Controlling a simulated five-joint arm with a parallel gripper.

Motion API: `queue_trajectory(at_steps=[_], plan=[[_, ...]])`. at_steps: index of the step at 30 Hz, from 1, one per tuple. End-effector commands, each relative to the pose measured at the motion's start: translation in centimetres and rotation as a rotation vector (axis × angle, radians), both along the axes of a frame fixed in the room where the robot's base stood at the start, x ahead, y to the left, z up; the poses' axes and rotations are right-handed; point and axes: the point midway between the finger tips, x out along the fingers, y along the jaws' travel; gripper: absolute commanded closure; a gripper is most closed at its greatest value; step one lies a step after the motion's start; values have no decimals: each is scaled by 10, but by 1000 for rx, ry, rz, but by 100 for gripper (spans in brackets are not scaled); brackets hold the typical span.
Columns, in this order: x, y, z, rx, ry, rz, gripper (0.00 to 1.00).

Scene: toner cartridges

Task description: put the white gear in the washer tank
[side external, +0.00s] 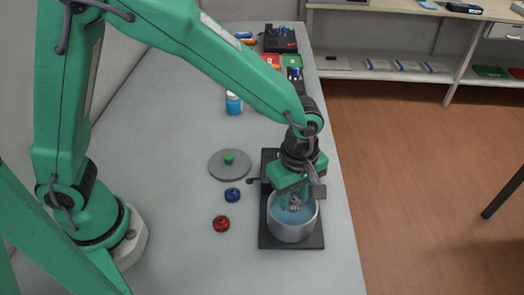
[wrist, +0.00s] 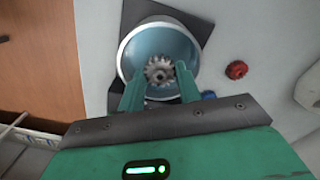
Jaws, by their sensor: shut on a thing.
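The washer tank (side external: 291,229) is a round grey-white pot with a blue inside, standing on a dark base plate near the table's right edge. In the wrist view the tank (wrist: 124,62) lies straight ahead of my fingers. My gripper (side external: 294,199) points down into the tank's mouth. It is shut on the white gear (side external: 295,206), a pale toothed wheel. In the wrist view the gear (wrist: 159,71) shows between the two green fingertips of my gripper (wrist: 160,78), inside the outline of the rim. I cannot tell whether it touches the tank floor.
A grey disc (side external: 223,172) with a green knob lies left of the tank. A blue part (side external: 232,195) and a red part (side external: 221,223) lie nearby. A blue bottle (side external: 234,105) and several coloured items stand farther back. The table's left side is largely clear.

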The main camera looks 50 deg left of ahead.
Motion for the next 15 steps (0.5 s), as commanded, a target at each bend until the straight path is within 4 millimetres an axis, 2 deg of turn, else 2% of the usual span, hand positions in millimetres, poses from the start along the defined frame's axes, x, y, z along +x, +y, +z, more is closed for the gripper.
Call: queue_trajectory(at_steps=[6, 15], plan=[[0, 0, -15, 1, 2, 0, 87], [0, 0, -24, 0, 0, 0, 87]])
